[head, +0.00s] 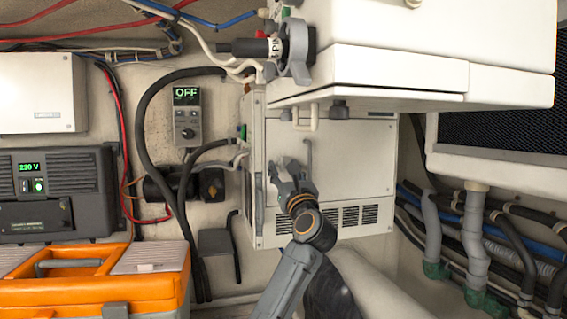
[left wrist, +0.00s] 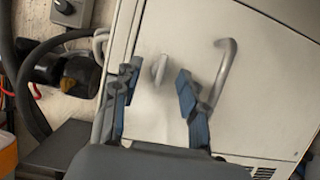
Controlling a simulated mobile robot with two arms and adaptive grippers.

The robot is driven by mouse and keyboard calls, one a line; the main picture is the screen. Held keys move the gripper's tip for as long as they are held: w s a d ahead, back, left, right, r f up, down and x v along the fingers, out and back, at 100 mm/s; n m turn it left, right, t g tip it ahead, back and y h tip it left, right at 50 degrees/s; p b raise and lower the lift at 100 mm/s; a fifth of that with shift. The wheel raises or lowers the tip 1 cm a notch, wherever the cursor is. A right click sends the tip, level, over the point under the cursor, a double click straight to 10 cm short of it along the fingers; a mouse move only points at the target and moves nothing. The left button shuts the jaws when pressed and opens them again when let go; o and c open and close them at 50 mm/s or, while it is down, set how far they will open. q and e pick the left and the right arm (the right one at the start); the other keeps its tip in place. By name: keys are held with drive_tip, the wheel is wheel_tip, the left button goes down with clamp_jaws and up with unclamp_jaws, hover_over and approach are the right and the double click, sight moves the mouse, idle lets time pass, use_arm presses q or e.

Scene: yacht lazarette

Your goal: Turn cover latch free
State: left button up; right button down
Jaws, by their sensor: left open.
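The pale cover (head: 360,160) is the front panel of a cream box under a larger white unit. In the left wrist view, the cover (left wrist: 185,30) carries a small pale upright latch (left wrist: 160,69) and, to its right, a grey bent bar handle (left wrist: 225,66). The handle also shows in the head view (head: 308,152). My left gripper (head: 285,170) is open in front of the cover. In the left wrist view, its fingertips (left wrist: 158,78) appear on either side of the latch; I cannot tell whether they touch it. The gripper hides the latch in the head view.
The white unit (head: 400,75) overhangs the cover. An orange toolbox (head: 100,290) stands at lower left. A switch box reading OFF (head: 187,117) is on the wall to the left. Hoses and pipes (head: 475,240) run along the right.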

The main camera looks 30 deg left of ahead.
use_arm(q)
drive_tip(key=shift+w+a+r, duration=0.2)
drive_tip(key=shift+w+a, duration=0.05)
drive_tip(key=shift+a, duration=0.05)
drive_tip(key=shift+c, duration=0.3)
clamp_jaws()
drive_tip(key=shift+f, duration=0.1)
